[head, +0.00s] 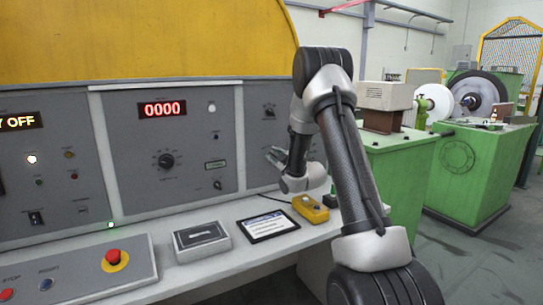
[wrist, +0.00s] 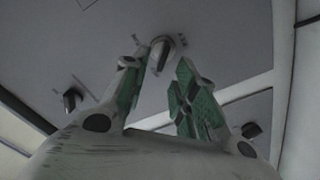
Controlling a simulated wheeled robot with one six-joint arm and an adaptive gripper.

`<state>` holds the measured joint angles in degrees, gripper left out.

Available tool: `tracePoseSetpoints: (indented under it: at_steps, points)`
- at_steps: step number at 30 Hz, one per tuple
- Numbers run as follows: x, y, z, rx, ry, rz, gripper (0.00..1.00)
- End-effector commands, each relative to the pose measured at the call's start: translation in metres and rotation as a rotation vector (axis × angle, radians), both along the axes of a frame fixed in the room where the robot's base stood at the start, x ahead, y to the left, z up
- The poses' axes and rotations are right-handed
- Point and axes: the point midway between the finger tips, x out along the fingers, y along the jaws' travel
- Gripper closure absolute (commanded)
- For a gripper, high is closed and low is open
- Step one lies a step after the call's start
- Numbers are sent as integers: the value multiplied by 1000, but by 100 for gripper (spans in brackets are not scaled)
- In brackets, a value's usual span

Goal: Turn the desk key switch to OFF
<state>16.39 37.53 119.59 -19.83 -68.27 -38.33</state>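In the wrist view a dark knob-like switch with a pale front (wrist: 163,52) sits on the grey panel, with small unreadable labels on either side. It is just beyond and between the fingertips of my gripper (wrist: 160,72). The green-padded fingers are apart, and I cannot tell whether they touch it. In the head view my gripper (head: 272,156) is in front of the right desk panel (head: 256,178), partly hidden by my arm. A small dark switch (head: 217,184) shows low on the middle panel. I cannot tell which switch is the key switch.
Two more dark knobs, left (wrist: 72,98) and right (wrist: 250,130), flank the fingers in the wrist view. On the desk are a tablet (head: 268,226), a grey box (head: 201,240), a yellow control box (head: 310,208) and a red emergency button (head: 114,257).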

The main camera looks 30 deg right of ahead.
Motion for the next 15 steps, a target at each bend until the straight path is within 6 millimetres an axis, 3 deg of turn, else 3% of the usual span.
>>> tracePoseSetpoints:
  at_steps: [6,15]
  points:
    - [-50,-3,0,2,2,-2,71]
    - [-79,-3,0,1,0,-1,71]
